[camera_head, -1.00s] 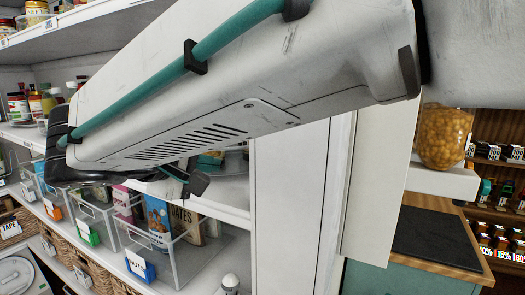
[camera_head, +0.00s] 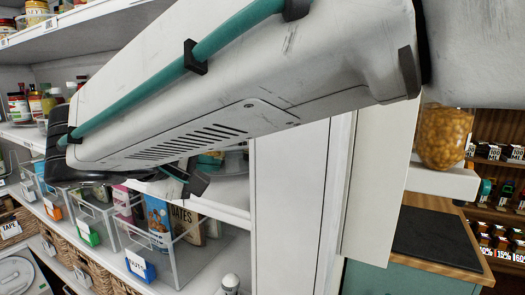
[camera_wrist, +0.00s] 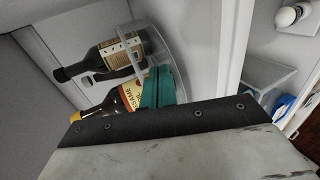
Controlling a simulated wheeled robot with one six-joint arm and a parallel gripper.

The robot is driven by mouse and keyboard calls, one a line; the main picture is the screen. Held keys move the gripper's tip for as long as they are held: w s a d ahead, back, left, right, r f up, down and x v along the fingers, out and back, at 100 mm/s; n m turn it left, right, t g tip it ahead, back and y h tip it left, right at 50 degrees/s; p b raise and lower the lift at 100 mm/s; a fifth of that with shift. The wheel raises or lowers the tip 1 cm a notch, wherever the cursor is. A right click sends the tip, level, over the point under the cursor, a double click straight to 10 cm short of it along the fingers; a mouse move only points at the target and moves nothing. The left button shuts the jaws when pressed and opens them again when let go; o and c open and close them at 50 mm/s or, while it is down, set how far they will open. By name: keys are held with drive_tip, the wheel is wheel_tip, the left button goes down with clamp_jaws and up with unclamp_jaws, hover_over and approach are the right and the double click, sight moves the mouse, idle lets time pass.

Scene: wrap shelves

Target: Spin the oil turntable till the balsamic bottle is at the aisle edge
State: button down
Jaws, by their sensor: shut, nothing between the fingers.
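The oil turntable (camera_wrist: 178,62), with a clear curved rim, sits on a white shelf in the wrist view. A dark bottle with a black cap (camera_wrist: 98,58) lies across the picture there; its label is too small to read, so I cannot tell whether it is the balsamic. A sesame oil bottle with a yellow cap (camera_wrist: 112,103) is nearer and partly hidden by my gripper. My gripper (camera_wrist: 156,84), with teal fingers, is shut and empty, close to the rim and the sesame bottle; I cannot tell if it touches. In the head view my arm hides most of the turntable.
White uprights (camera_head: 290,185) stand right of the shelf bay. Clear bins with packets (camera_head: 150,245) fill the shelf below, and wicker baskets (camera_head: 95,275) sit under it. A jar of yellow balls (camera_head: 443,137) stands on a ledge to the right.

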drive_tip(key=shift+w+a, duration=0.15)
drive_tip(key=shift+w, duration=0.6)
drive_tip(key=shift+a, duration=0.15)
drive_tip(key=shift+s+a, duration=0.15)
drive_tip(key=shift+a, duration=0.35)
drive_tip(key=shift+s+a, duration=0.15)
drive_tip(key=shift+a, duration=0.35)
drive_tip(key=shift+a, duration=0.15)
drive_tip(key=shift+w+a, duration=0.3)
drive_tip(key=shift+a, duration=0.65)
drive_tip(key=shift+w+a, duration=0.2)
drive_tip(key=shift+a, duration=0.35)
drive_tip(key=shift+w+a, duration=0.2)
drive_tip(key=shift+a, duration=0.3)
